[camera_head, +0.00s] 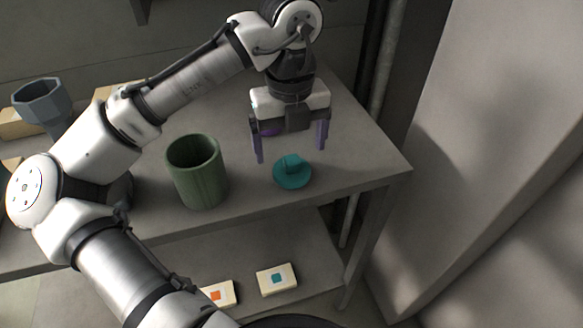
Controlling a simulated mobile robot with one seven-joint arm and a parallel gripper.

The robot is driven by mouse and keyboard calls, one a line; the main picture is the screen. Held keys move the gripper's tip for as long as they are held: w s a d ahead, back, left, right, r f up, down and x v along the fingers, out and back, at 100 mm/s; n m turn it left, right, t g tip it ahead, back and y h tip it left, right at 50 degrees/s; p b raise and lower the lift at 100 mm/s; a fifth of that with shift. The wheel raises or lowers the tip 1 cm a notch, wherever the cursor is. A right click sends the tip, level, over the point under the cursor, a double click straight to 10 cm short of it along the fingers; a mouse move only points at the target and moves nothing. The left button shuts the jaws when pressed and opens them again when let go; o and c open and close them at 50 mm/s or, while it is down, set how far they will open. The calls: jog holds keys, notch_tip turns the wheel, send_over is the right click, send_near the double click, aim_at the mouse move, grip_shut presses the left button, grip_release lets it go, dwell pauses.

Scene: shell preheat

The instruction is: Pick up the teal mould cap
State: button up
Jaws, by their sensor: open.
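The teal mould cap (292,173) lies on the grey table near its front right corner. It is a round disc with a raised grip block on top. My gripper (291,156) points down, its two purple fingers spread apart. The fingertips appear near the cap, above or just behind it; the exact height gap is hard to tell. Nothing is between the fingers that I can see, and the cap is not held.
A green cup (197,172) stands left of the cap. A grey hexagonal-topped vessel (42,101) stands at the far left. The lower shelf (240,258) holds a block with a teal mark (277,280) and one with an orange mark (219,294). A wall panel rises at the right.

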aim_at(291, 159)
notch_tip(291, 159, down, 5)
jog(key=shift+d+f+p, duration=0.1)
jog(key=shift+p, duration=0.25)
jog(key=c, duration=1.1)
jog(key=shift+o, duration=0.2)
